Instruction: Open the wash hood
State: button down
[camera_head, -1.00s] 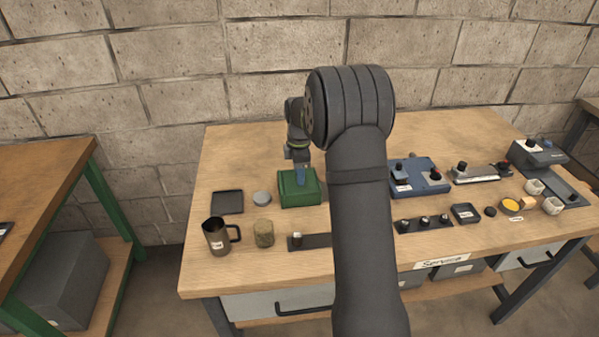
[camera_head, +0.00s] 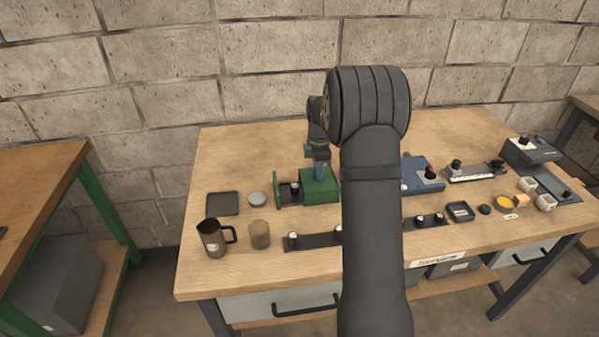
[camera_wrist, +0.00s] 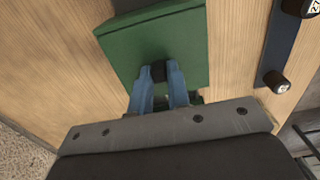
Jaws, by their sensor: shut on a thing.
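The green wash hood (camera_head: 320,188) sits on the table near the middle, to the right of a thin upright green end plate (camera_head: 277,190). A gap between them shows a dark bed with a small white-marked knob (camera_head: 295,190). My gripper (camera_head: 319,172) is at the top of the hood. In the wrist view the hood's flat green top (camera_wrist: 165,45) fills the upper middle. There my gripper's blue fingers (camera_wrist: 161,76) are shut on the hood's small black knob (camera_wrist: 158,70). The hood's right side is partly near my arm.
A black tray (camera_head: 222,203), a grey disc (camera_head: 257,199), a brown mug (camera_head: 214,238) and a tan cylinder (camera_head: 260,235) stand to the left. A dark strip with knobs (camera_head: 312,240) lies in front. A blue device (camera_head: 420,176) stands right, partly behind my arm. Bare tabletop lies behind the tray.

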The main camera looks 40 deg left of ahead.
jog(key=w+d, duration=0.2)
jog(key=shift+w+d, duration=0.4)
jog(key=c, duration=1.4)
grip_release()
jog(key=shift+o, duration=0.2)
notch_tip(320, 180, up, 18)
jog(key=shift+f, duration=0.25)
jog(key=shift+f, duration=0.15)
